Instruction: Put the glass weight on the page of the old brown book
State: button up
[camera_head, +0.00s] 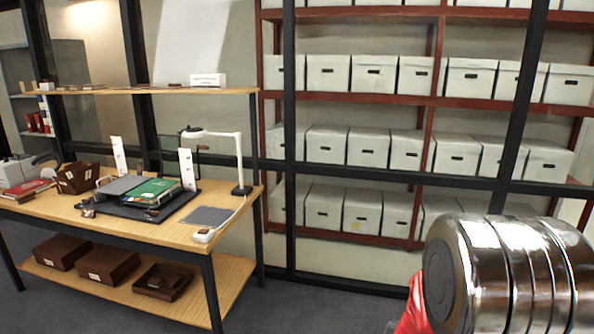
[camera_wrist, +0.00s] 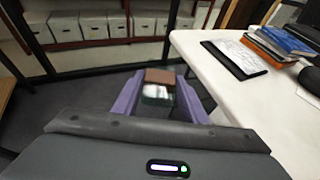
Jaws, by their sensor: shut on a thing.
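My gripper (camera_wrist: 158,82) shows in the wrist view with its two purple fingers shut on a small block. The block has a brown top and a dark, glassy lower part, and I take it for the glass weight (camera_wrist: 157,94). It is held in the air over the dark floor, left of a white table. I cannot make out the old brown book for sure in either view. The head view does not show my gripper or the weight.
The white table (camera_wrist: 248,98) carries a black tray (camera_wrist: 236,60) with a pale sheet and stacked books (camera_wrist: 283,42). In the head view, a wooden desk (camera_head: 150,228) holds a green book (camera_head: 152,190) and a white lamp (camera_head: 238,160). Shelved boxes (camera_head: 368,148) stand behind.

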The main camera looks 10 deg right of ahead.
jog(key=w+a+r+n+t+y, duration=0.2)
jog(key=w+a+n+y, duration=0.1)
jog(key=a, duration=1)
jog(key=w+a+r+n+t+y, duration=0.1)
jog(key=w+a+r+n+y, duration=0.1)
jog(key=a, duration=1.1)
jog(key=shift+w+a+r+n+t+y, duration=0.2)
jog(key=shift+w+r+n+t+y, duration=0.25)
jog(key=shift+w, duration=0.6)
